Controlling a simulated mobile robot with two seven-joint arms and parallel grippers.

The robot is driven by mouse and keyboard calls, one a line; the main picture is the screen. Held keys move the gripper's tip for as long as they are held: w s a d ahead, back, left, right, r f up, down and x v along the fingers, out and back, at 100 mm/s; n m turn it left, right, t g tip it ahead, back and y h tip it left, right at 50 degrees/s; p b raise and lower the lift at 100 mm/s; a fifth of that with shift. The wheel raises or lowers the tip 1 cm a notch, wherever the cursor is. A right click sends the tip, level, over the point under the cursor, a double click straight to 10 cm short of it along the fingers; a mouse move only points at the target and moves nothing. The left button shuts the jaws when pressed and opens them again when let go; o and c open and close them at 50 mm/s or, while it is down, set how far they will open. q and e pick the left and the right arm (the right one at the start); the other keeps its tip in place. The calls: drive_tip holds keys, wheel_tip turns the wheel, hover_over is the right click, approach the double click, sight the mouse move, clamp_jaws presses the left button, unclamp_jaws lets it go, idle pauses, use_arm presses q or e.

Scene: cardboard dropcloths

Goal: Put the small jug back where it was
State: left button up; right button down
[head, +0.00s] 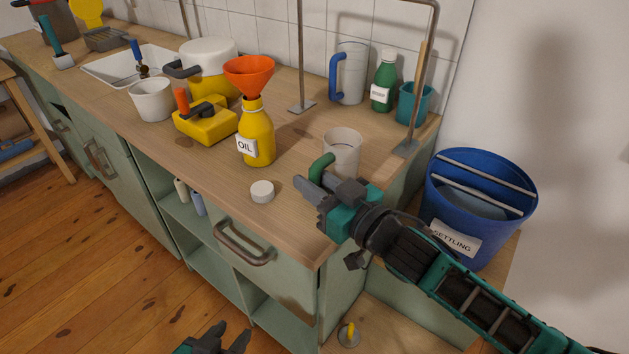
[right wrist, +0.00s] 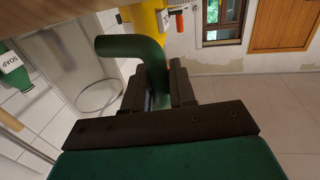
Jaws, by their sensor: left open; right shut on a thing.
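The small jug (head: 343,147) is a pale, clear-looking jug with a green handle, over the right end of the wooden counter. It looks upright; I cannot tell whether its base touches the counter. My right gripper (head: 318,186) is shut on its green handle and hides part of the jug's lower side. In the right wrist view the handle (right wrist: 134,47) runs between the fingers (right wrist: 162,88), with the jug's clear wall (right wrist: 92,75) at left. My left gripper (head: 222,342) is open and empty, low in front of the cabinet.
A yellow oil bottle (head: 257,140) with an orange funnel (head: 249,74) and a white lid (head: 262,192) stand left of the small jug. Behind are a blue-handled jug (head: 350,75), a green soap bottle (head: 384,82) and a teal cup (head: 413,103). A blue settling bucket (head: 477,203) is at right.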

drive_tip(key=c, duration=0.9)
unclamp_jaws()
drive_tip(key=shift+r, duration=0.2)
drive_tip(key=v, duration=1.2)
drive_tip(key=shift+f, duration=0.1)
